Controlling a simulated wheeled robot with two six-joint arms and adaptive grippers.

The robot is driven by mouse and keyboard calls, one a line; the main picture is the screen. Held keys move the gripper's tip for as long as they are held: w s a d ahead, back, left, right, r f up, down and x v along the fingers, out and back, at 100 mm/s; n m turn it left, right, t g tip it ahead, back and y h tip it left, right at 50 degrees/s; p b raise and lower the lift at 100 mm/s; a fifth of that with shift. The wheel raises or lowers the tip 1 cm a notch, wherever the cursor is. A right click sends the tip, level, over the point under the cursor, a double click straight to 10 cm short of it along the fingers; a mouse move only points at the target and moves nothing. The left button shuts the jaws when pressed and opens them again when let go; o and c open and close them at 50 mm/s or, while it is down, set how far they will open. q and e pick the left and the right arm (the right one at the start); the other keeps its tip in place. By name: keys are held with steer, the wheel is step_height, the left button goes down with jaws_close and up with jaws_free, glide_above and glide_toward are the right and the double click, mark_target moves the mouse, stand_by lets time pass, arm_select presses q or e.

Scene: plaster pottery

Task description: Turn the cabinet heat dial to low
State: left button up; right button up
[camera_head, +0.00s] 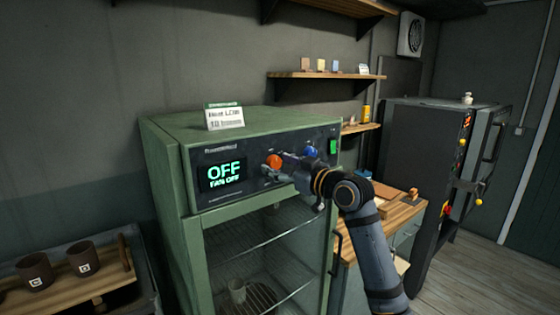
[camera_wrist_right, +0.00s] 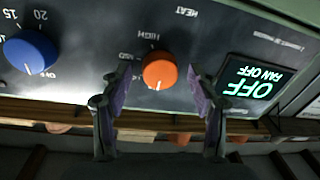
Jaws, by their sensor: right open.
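The green cabinet (camera_head: 180,150) has a dark control panel with an orange heat dial (camera_head: 273,161). In the right wrist view, which is upside down, the orange dial (camera_wrist_right: 159,70) sits between my fingers, its white mark toward the picture's bottom. The HEAT and HIGH labels are readable; another label is partly hidden by a finger. The display (camera_head: 223,175) reads OFF and FAN OFF. My right gripper (camera_head: 287,166) is open, its fingers on either side of the orange dial; I cannot tell whether they touch it. My left gripper is out of view.
A blue dial (camera_head: 311,152) is right of the orange one, close to my gripper; a green switch (camera_head: 333,147) is farther right. A small sign (camera_head: 225,117) stands on the cabinet. Dark mugs (camera_head: 83,260) stand at lower left.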

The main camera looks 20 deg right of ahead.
steer(key=shift+c, duration=0.8)
steer(key=c, duration=1)
steer(key=shift+m, duration=0.3)
steer(key=m+p, duration=0.2)
steer(key=m, duration=0.3)
steer(key=shift+f+m+t+p, duration=0.1)
steer(key=shift+m+t+p, duration=0.55)
steer(key=shift+m, duration=1.45)
steer(key=shift+f+g, duration=0.1)
steer(key=shift+g, duration=0.15)
